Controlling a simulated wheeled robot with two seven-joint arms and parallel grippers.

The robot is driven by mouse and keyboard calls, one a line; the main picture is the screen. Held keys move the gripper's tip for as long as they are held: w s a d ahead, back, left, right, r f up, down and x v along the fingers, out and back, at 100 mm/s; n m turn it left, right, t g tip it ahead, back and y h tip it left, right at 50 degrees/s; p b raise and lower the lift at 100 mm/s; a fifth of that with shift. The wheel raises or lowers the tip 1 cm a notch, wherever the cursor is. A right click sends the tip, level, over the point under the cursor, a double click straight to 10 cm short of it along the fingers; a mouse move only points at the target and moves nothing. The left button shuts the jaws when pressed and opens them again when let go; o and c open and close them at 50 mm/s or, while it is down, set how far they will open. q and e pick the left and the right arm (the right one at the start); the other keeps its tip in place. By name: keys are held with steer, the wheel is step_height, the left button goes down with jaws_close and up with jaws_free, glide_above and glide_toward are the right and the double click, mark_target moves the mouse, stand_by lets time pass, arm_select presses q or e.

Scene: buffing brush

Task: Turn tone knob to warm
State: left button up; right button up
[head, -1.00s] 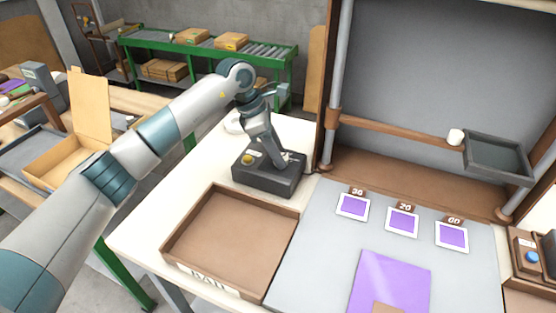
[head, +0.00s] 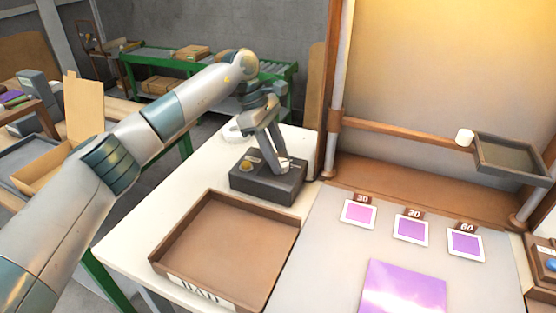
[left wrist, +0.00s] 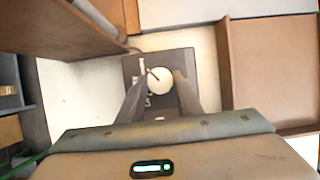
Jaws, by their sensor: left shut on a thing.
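The dark control box (head: 262,186) stands on the pale table behind the brown tray, with a yellow button (head: 246,166) on its left side. My left gripper (head: 280,165) reaches down onto the box from above. In the left wrist view the round white tone knob (left wrist: 159,80) sits between my two fingers (left wrist: 160,92), with a dark pointer line on it. The fingers are shut on the knob and hide part of its sides and of the markings. The panel (head: 440,70) behind the table glows warm yellow. My right gripper is in neither view.
A brown tray (head: 166,262) labelled BAD lies in front of the box. Several framed purple swatches (head: 411,230) and a larger purple sheet (head: 402,288) lie on the grey mat. A wooden post (head: 332,120) stands close right of the box.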

arm_select(q)
steer(key=shift+r, duration=0.1)
steer(key=o, duration=1)
steer(key=shift+o, duration=0.2)
steer(key=shift+w+a+r, duration=0.15)
steer(key=shift+a+r, duration=0.05)
steer(key=shift+r, duration=0.25)
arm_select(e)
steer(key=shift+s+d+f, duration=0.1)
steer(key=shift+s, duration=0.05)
arm_select(q)
steer(key=b+v, duration=0.1)
steer(key=v, duration=1.5)
steer(key=shift+r+b, duration=0.2)
steer(key=shift+b, duration=0.1)
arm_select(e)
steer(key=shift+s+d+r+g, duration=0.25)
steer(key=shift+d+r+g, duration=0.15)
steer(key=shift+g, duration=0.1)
